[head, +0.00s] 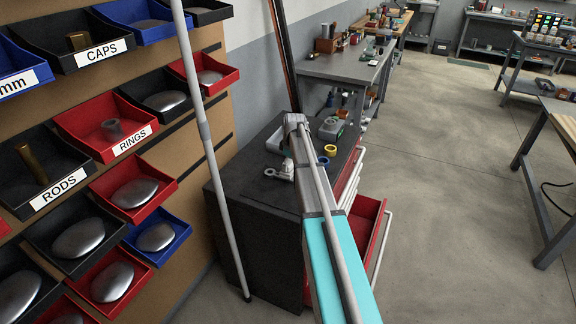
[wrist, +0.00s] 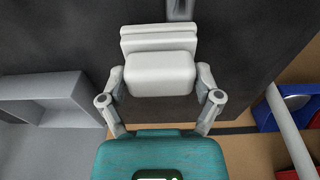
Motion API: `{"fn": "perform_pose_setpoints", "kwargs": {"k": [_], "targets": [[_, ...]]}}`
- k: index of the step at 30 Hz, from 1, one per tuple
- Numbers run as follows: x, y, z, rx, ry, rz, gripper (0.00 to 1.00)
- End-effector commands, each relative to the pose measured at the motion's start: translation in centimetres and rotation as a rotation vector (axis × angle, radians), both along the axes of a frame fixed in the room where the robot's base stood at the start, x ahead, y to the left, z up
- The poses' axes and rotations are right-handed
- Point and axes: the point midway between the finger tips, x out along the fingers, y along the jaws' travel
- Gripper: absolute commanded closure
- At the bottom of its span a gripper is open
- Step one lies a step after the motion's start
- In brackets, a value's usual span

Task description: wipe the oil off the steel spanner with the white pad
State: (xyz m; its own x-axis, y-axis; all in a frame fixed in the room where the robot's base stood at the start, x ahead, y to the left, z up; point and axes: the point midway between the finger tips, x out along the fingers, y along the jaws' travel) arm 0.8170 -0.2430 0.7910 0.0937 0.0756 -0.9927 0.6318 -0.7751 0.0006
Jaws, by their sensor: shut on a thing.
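My gripper (wrist: 160,86) is shut on the white pad (wrist: 160,66), a pale block filling the space between the fingers in the wrist view. Below it is the dark top of a cabinet (head: 245,181). A grey metal piece, which looks like the end of the steel spanner (wrist: 180,8), shows at the top edge of the wrist view, ahead of the pad and apart from it in the picture. Most of it is out of frame. In the head view my arm covers much of the cabinet top, and I cannot make out the spanner or any oil there.
A grey open tray (wrist: 70,92) is left in the wrist view. A yellow ring (head: 333,150) and a grey-green device (head: 331,128) stand on the cabinet. A red drawer (head: 368,226) is open. A slanted pole (head: 206,135) and a bin rack (head: 215,110) stand to the left.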

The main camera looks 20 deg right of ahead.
Motion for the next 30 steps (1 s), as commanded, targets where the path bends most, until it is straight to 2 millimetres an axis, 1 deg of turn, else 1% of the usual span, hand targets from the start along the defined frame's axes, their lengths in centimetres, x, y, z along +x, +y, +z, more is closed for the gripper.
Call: {"fn": "perform_pose_setpoints", "kwargs": {"k": [5,16,30], "targets": [[0.1,0.1,0.0,0.000,0.000,0.000,0.56],[1.3,1.1,-0.3,0.001,-0.001,-0.001,0.56],[1.2,1.4,-0.3,0.002,-0.001,0.000,0.56]]}}
